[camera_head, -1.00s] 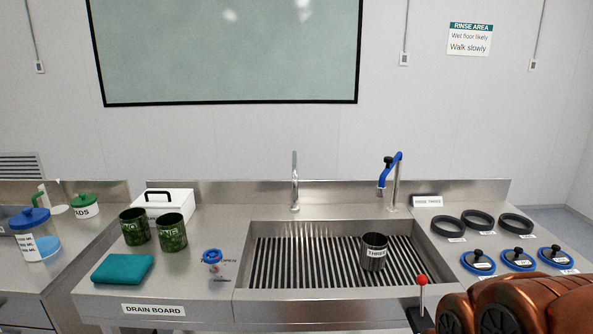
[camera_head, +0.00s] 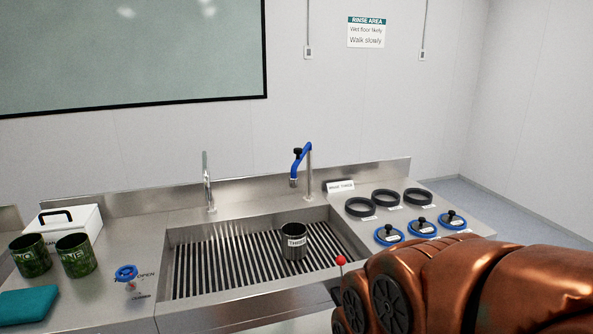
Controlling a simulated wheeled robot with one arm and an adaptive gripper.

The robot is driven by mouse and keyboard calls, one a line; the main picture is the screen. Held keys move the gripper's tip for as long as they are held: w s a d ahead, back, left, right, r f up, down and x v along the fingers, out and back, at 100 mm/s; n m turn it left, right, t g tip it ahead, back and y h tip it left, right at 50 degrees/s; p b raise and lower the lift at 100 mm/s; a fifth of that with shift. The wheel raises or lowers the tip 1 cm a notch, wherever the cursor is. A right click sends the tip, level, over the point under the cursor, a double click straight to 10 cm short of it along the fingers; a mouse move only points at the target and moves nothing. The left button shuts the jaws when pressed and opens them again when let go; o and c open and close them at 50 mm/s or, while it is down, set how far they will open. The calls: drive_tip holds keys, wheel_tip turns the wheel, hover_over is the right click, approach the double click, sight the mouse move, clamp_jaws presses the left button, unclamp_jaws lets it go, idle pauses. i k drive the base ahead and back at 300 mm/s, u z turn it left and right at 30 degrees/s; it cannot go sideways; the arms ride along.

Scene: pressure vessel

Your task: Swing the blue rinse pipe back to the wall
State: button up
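The blue rinse pipe (camera_head: 298,163) is mounted on a thin steel post (camera_head: 309,172) at the back of the sink, near its right end. Its spout points down and forward over the back of the basin, and a black knob (camera_head: 297,153) sits on it. My copper-coloured arm fills the lower right of the view. My gripper's fingers are not in view. A dark metal cup labelled THREE (camera_head: 294,241) stands on the slatted sink grate, in front of the pipe.
A steel tap (camera_head: 208,182) stands left of the pipe. Black rings (camera_head: 386,199) and blue-rimmed lids (camera_head: 421,227) lie on the right counter. Green cups (camera_head: 76,255), a white box (camera_head: 64,221) and a blue valve wheel (camera_head: 126,272) are at left. A red-tipped lever (camera_head: 340,261) is near my arm.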

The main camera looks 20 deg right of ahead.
sight(294, 180)
drive_tip(key=u, duration=0.4)
drive_tip(key=i, duration=1.05)
drive_tip(key=z, duration=0.25)
